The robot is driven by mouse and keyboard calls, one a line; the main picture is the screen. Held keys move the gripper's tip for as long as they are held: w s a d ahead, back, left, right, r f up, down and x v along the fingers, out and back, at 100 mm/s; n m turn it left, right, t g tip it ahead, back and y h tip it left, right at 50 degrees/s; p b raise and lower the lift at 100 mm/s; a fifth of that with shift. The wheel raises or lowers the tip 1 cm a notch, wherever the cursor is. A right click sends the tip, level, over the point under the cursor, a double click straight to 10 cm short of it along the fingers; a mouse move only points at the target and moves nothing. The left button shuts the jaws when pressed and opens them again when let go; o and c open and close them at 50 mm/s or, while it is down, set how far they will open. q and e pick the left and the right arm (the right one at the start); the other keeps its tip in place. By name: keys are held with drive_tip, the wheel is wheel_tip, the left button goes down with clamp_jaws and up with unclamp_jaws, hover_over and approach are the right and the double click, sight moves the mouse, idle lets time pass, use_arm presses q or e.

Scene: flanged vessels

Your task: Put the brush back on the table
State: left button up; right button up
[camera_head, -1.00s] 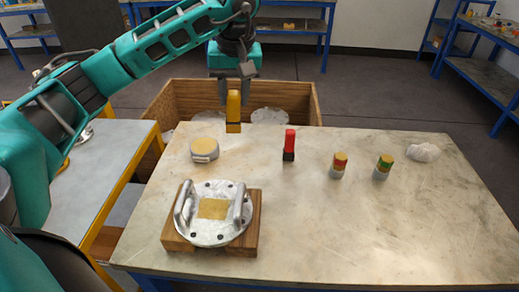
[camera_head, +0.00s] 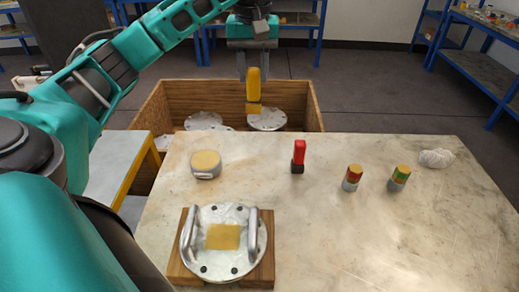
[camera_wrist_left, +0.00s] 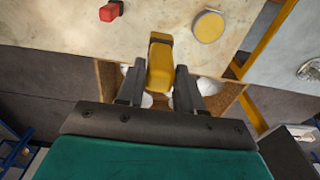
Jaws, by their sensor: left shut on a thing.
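My left gripper (camera_head: 254,68) is shut on a yellow brush (camera_head: 253,84) and holds it upright, its tan lower end downward. In the head view the brush appears in front of the wooden crate (camera_head: 170,98), beyond the table's back edge. The left wrist view shows the brush (camera_wrist_left: 160,68) between the two dark fingers of the gripper (camera_wrist_left: 159,88). The grey table (camera_head: 330,230) lies in front, its top pale and stained. I cannot tell the brush's exact height. My right gripper is not in view.
Metal discs (camera_head: 267,119) lie in the crate. On the table are a flanged lid (camera_head: 222,262) on a wooden block, a round yellow-topped tin (camera_head: 205,165), a red-and-black item (camera_head: 298,157), two small banded jars (camera_head: 352,178) and a white crumpled cloth (camera_head: 436,158). The table's middle is clear.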

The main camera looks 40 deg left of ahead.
sight(254, 90)
use_arm(q)
drive_tip(key=shift+w, duration=0.1)
wheel_tip(254, 90, down, 5)
drive_tip(key=shift+b, duration=0.85)
wheel_tip(254, 90, down, 15)
drive_tip(key=shift+b, duration=0.35)
drive_tip(key=o, duration=1)
drive_tip(key=shift+f, duration=0.1)
drive_tip(key=shift+o, duration=0.2)
